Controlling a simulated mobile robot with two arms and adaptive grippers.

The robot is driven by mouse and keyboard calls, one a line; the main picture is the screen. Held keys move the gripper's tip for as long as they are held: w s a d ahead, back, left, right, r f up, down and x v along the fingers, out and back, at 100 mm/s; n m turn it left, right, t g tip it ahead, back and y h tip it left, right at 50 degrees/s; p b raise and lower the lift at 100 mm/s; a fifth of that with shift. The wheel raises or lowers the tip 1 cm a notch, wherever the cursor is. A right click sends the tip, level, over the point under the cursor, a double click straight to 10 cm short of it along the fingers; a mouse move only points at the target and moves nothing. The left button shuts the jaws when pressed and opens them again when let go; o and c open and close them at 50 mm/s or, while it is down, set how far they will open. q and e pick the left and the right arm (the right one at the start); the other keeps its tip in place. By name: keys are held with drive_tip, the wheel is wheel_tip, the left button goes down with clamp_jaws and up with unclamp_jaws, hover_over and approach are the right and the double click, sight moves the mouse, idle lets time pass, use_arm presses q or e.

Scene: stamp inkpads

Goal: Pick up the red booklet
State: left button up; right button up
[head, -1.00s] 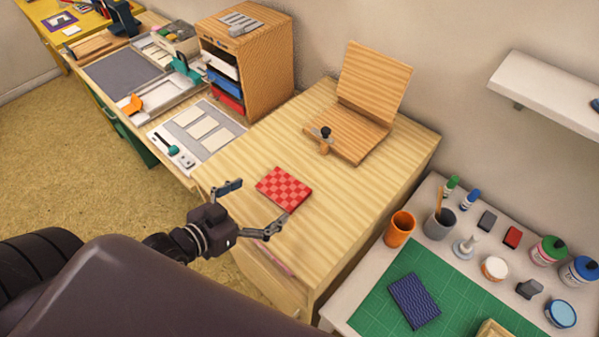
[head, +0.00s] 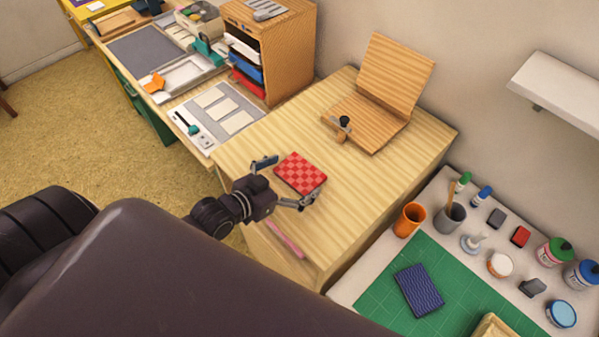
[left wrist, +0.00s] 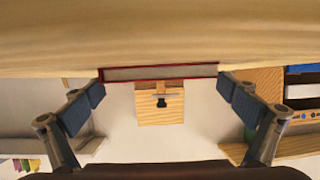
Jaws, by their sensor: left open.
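The red checkered booklet (head: 300,173) lies flat on the light wooden desk top (head: 290,125), near its front edge. My left gripper (head: 283,183) is open at the booklet's near side, one finger towards its left corner and the other towards its near right corner. In the left wrist view the booklet (left wrist: 160,72) shows edge-on, its page side facing the camera. It sits between the two open fingers of my left gripper (left wrist: 160,98), slightly beyond their tips. I cannot tell whether either finger touches it. My right gripper is not in view.
A wooden stand (head: 365,120) with a dark knob stands behind the booklet. A wooden shelf unit with trays (head: 280,40) is at the back left. On the right, a green mat (head: 370,285) carries a dark blue booklet (head: 418,289). An orange cup (head: 409,219) stands nearby.

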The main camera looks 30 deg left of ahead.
use_arm(q)
drive_tip(key=c, duration=1.1)
drive_tip(key=shift+r, duration=0.1)
